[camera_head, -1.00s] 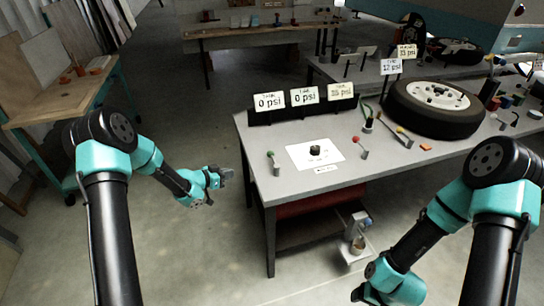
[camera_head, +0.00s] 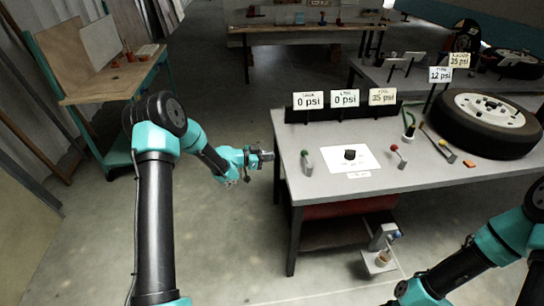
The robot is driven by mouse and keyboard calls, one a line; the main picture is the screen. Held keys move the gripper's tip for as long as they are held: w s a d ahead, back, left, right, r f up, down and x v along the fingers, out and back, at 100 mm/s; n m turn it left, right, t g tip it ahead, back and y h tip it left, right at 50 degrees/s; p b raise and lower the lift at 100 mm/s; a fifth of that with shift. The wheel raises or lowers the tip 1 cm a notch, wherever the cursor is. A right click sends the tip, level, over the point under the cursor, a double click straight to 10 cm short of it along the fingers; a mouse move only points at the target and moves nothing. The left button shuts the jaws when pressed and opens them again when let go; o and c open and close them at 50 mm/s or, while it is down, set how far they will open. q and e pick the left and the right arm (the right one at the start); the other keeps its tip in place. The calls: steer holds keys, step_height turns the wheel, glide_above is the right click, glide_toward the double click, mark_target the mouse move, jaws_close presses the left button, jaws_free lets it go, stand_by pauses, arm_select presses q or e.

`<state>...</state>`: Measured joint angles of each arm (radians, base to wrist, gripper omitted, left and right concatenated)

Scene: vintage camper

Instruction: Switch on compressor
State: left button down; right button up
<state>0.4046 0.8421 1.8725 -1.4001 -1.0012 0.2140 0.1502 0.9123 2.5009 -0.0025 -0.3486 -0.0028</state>
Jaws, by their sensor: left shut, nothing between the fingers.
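A lever with a green knob (camera_head: 306,161) and a lever with a red knob (camera_head: 400,156) stand on the grey workbench (camera_head: 330,187), either side of a white sheet (camera_head: 364,165) with a black knob-like part (camera_head: 350,155). Under the bench are a red tank-like body (camera_head: 350,206) and a small unit (camera_head: 381,240) with a blue knob. I cannot tell which of these is the compressor's switch. My left gripper (camera_head: 264,157) is shut and empty, close to the bench's left edge, left of the green-knobbed lever. My right arm is at the lower right, its gripper cut off.
Cards reading 0, 0 and 35 psi (camera_head: 345,98) stand on a black rack at the bench's back. A tyre (camera_head: 490,123) lies at the right, near coloured-ended tools (camera_head: 437,143) and an orange block (camera_head: 469,163). The floor left of the bench is clear.

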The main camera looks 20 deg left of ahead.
arm_select(q)
steer(key=x, duration=1.1)
steer(key=shift+w+d+f, duration=0.15)
steer(key=shift+w+d, duration=0.05)
steer(key=shift+d, duration=0.1)
steer(key=shift+w+d, duration=0.15)
steer(key=shift+r+x, duration=0.2)
steer(key=shift+x, duration=0.95)
steer(key=shift+w, duration=0.15)
steer(key=s+a+r, duration=0.1)
steer(key=s+a, duration=0.2)
steer(key=a, duration=0.3)
steer(key=s+a+r, duration=0.1)
steer(key=s+a, duration=0.1)
steer(key=a, duration=0.4)
steer(key=shift+s+a+r, duration=0.3)
steer(key=shift+s+r, duration=0.1)
steer(key=shift+d, duration=0.1)
